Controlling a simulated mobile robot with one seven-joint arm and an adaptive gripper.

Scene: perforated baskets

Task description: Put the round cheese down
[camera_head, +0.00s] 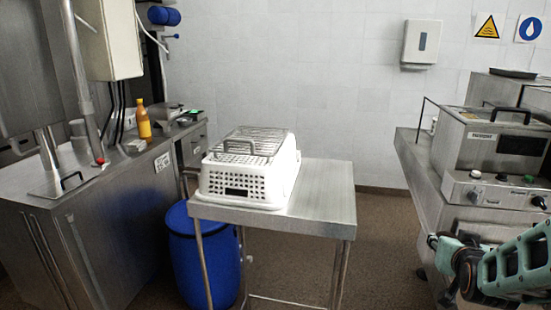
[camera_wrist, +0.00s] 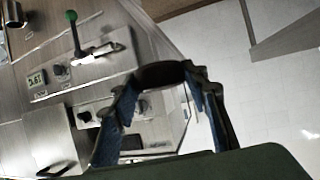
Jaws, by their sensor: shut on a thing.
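In the wrist view my gripper (camera_wrist: 163,80) is shut on a dark, rounded thing (camera_wrist: 160,72), held between the two fingertips. I take it for the round cheese; it is in shadow and seen almost edge-on, so its surface is unclear. Steel equipment shows behind and below it, and I cannot tell how far away that is. In the head view only teal and black parts of my arm show at the lower right; the held thing cannot be made out there.
A steel table (camera_head: 325,195) carries a white perforated basket (camera_head: 235,182) with a metal rack (camera_head: 262,142) on top. The table's right part is bare. A steel counter with an appliance (camera_head: 495,150) is at the right.

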